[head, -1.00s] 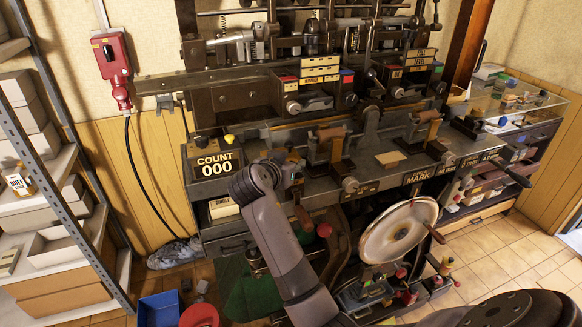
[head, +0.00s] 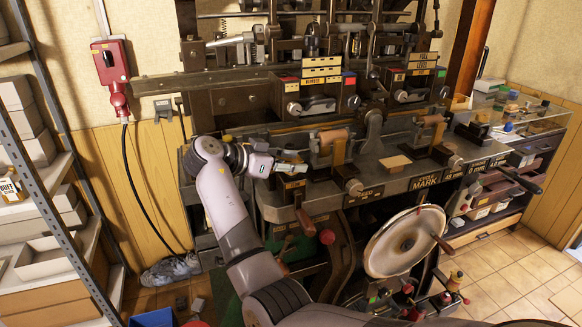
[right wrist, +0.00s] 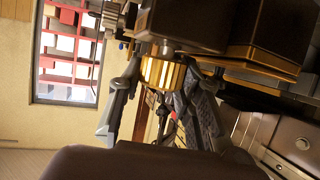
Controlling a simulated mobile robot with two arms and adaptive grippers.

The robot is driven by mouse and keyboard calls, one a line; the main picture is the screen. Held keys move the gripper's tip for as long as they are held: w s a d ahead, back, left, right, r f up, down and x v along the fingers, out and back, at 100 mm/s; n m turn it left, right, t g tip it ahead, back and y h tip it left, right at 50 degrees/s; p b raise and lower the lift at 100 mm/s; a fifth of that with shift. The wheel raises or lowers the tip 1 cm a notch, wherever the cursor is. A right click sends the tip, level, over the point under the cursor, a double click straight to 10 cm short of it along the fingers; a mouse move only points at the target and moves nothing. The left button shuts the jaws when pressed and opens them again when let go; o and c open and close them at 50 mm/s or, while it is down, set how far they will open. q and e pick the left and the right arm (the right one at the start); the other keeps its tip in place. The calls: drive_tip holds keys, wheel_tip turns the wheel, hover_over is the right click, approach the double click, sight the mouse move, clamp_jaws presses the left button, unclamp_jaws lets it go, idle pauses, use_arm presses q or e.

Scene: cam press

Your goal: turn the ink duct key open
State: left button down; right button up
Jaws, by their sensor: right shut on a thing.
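My right gripper (head: 292,168) is at the left end of the press bench, beside a roller unit (head: 330,148) and above a small labelled plate. In the right wrist view its two fingers (right wrist: 162,88) stand either side of a brass ribbed knob (right wrist: 162,73), and the gripper is shut on it. The knob sits below a dark block (right wrist: 190,22) in that view. I take this knob to be the ink duct key, but its label is not readable. In the head view the knob is hidden by the gripper. My left gripper is not in view.
Shelving (head: 45,190) stands at the left. A red switch box (head: 110,62) hangs on the wall. Tiled floor is open at the right.

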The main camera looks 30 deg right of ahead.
drive_tip(key=shift+f, duration=0.1)
idle(0.3)
drive_tip(key=o, duration=1.2)
drive_tip(key=shift+d, duration=0.1)
